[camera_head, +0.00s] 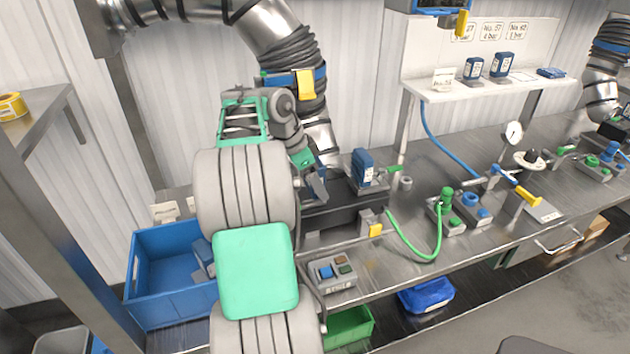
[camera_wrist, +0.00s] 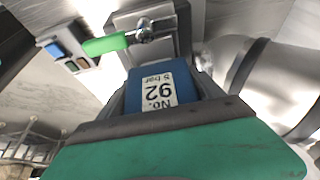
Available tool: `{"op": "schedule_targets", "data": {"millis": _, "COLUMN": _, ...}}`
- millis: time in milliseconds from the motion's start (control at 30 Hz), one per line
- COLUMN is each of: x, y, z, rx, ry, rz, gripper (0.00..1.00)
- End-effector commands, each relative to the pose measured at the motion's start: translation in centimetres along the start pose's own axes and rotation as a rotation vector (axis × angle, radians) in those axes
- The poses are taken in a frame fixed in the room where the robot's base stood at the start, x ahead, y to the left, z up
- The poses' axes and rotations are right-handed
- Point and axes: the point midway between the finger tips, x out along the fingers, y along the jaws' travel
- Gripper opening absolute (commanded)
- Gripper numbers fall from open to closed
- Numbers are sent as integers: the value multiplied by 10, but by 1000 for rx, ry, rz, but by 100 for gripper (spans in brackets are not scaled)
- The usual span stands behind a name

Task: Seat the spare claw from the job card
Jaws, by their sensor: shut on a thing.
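My gripper (camera_head: 318,187) reaches over the dark fixture (camera_head: 335,212) on the bench. In the wrist view a blue claw (camera_wrist: 150,78) with a white label shows between the grey fingers, and my gripper is shut on it. In the head view a blue labelled block (camera_head: 363,167) stands upright at the fixture's right end, beside a green lever (camera_head: 394,168). I cannot tell whether it is the held claw. The lever also shows in the wrist view (camera_wrist: 105,44). The jaw contact is hidden.
Two blue labelled blocks (camera_head: 502,64) and a small card (camera_head: 444,79) stand on the white shelf (camera_head: 480,88). A blue bin (camera_head: 160,290) stands at lower left. A button box (camera_head: 332,273) and green hose (camera_head: 413,253) lie near the front edge. Valves and a gauge (camera_head: 514,132) stand at right.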

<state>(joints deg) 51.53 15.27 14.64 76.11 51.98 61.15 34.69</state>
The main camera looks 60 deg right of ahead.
Motion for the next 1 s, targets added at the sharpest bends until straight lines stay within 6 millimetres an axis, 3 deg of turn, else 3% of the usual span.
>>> {"op": "schedule_targets", "data": {"millis": 167, "x": -2, "y": 0, "z": -1, "rx": 2, "ry": 1, "rz": -3, "gripper": 4}}
{"op": "schedule_targets", "data": {"millis": 200, "x": -2, "y": 0, "z": -1, "rx": 2, "ry": 1, "rz": -3, "gripper": 77}}
{"op": "schedule_targets", "data": {"millis": 500, "x": -1, "y": 0, "z": 0, "rx": 0, "ry": 0, "rz": -1, "gripper": 100}}
{"op": "schedule_targets", "data": {"millis": 833, "x": 0, "y": 0, "z": 0, "rx": -1, "ry": -1, "rz": 2, "gripper": 100}}
{"op": "schedule_targets", "data": {"millis": 1000, "x": -12, "y": 0, "z": -5, "rx": 0, "ry": 0, "rz": 0, "gripper": 100}}
